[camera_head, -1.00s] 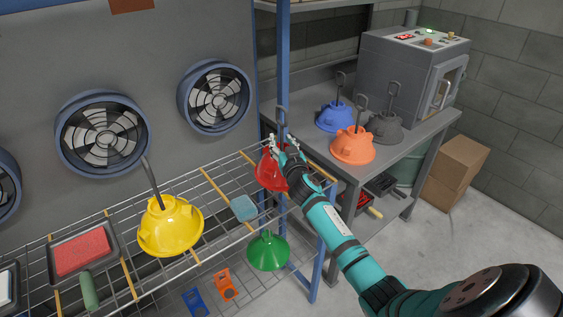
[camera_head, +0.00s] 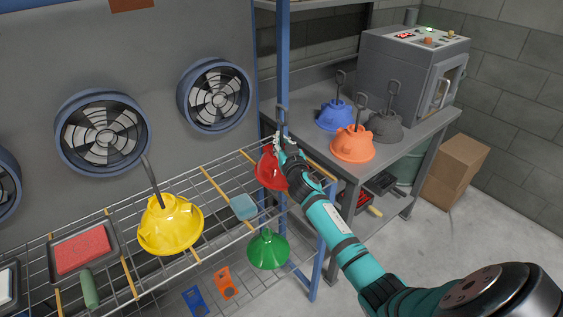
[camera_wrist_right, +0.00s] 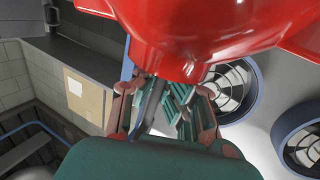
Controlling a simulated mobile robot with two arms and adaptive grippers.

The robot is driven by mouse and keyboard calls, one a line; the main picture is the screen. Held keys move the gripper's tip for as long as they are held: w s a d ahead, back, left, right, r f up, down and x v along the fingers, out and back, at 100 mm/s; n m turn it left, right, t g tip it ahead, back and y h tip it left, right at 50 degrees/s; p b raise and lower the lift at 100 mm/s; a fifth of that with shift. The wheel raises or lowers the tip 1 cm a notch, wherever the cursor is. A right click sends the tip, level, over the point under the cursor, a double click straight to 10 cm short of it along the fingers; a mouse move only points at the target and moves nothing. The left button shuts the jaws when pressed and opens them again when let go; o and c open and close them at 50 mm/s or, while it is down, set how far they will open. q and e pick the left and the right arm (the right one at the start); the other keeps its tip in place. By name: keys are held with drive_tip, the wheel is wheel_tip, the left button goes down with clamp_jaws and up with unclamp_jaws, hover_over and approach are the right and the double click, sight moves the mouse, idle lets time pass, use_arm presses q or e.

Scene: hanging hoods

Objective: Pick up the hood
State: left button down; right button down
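The red hood (camera_head: 268,172) sits at the right end of the wire rack beside the blue post, with a grey hook rising from its top. My right gripper (camera_head: 277,141) is at the hook, just above the hood's dome. In the right wrist view, the red hood (camera_wrist_right: 205,30) fills the top. My right gripper's fingers (camera_wrist_right: 167,105) stand apart there, with a grey bar that looks like the hook (camera_wrist_right: 150,105) between them, nearer the left finger. Contact cannot be made out. My gripper and arm hide part of the hood. My left gripper is not in view.
A yellow hood (camera_head: 170,226) with a hook stands on the rack (camera_head: 110,216); a green hood (camera_head: 268,250) sits lower. Blue (camera_head: 333,117), orange (camera_head: 352,146) and grey (camera_head: 385,128) hoods stand on the bench (camera_head: 400,150). The blue post (camera_head: 284,80) is close to my gripper.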

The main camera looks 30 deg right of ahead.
sight(282, 131)
drive_tip(key=shift+r, duration=0.15)
drive_tip(key=shift+r, duration=0.55)
wheel_tip(282, 131, up, 2)
drive_tip(key=shift+r, duration=0.25)
drive_tip(key=d+r+b+v, duration=0.1)
drive_tip(key=d+b+v, duration=0.1)
drive_tip(key=v, duration=1.3)
drive_tip(key=shift+s+r, duration=0.2)
drive_tip(key=shift+s, duration=0.55)
